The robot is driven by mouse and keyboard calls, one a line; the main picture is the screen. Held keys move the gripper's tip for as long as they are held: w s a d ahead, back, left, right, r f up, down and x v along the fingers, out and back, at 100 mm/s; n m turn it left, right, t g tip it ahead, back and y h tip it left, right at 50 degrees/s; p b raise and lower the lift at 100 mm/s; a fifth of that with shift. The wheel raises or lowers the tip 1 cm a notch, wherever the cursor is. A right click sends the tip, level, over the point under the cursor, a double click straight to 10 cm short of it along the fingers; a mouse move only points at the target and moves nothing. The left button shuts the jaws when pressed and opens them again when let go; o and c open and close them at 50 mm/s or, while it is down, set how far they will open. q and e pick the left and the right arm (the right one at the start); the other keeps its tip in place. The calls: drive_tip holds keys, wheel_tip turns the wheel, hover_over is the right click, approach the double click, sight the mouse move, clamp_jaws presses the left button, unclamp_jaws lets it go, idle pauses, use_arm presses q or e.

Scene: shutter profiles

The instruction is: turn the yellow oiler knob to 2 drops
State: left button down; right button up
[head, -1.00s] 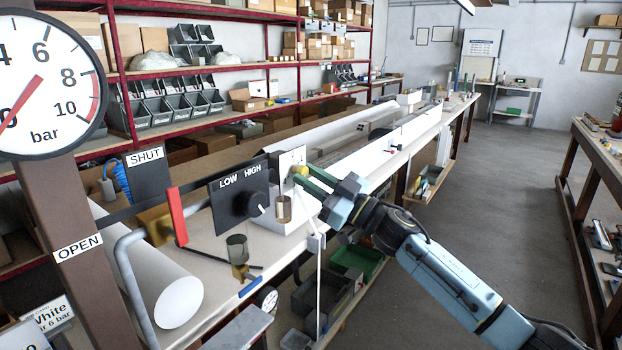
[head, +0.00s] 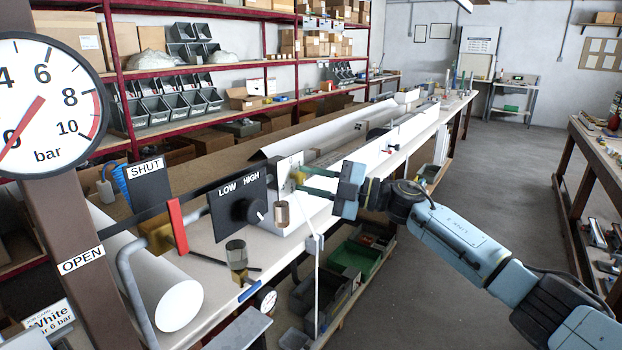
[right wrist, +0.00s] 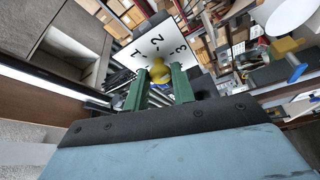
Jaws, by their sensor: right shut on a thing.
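The yellow oiler knob (head: 297,177) sits on the front of a white scale plate (head: 287,163) on the bench unit. In the right wrist view the knob (right wrist: 158,70) lies between my fingertips, and the plate (right wrist: 172,46) shows the numerals 1, 2 and 3. My right gripper (head: 304,180) is shut on the knob, with its green fingers (right wrist: 159,80) on either side. I cannot make out a pointer mark on the knob, so its setting is unclear. My left gripper is not in view.
Left of the knob is a black LOW/HIGH switch panel (head: 234,206). A brass cup (head: 282,215) hangs just below, and a glass bowl (head: 237,254) stands nearer. A red lever (head: 177,226) and a large pressure gauge (head: 45,105) are at left. The aisle floor at right is clear.

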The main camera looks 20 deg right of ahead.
drive_tip(key=n, duration=0.1)
drive_tip(key=n+h+p, duration=0.1)
drive_tip(key=n, duration=0.1)
drive_tip(key=n+g+p, duration=0.1)
drive_tip(key=n, duration=0.1)
drive_tip(key=shift+r+h, duration=0.4)
drive_tip(key=shift+r+n+g+h+p, duration=0.15)
drive_tip(key=shift+n+h+p, duration=0.35)
drive_tip(key=shift+n, duration=0.5)
drive_tip(key=shift+f+n+g+h+p, duration=0.15)
drive_tip(key=shift+n+h+p, duration=0.15)
drive_tip(key=shift+n+p, duration=0.5)
drive_tip(key=shift+n, duration=0.3)
drive_tip(key=o, duration=1)
drive_tip(key=b+v, duration=0.2)
drive_tip(key=v, duration=1.1)
drive_tip(key=shift+s+b, duration=0.2)
drive_tip(key=shift+b, duration=0.2)
drive_tip(key=shift+w+d, duration=0.1)
drive_tip(key=shift+d, duration=0.05)
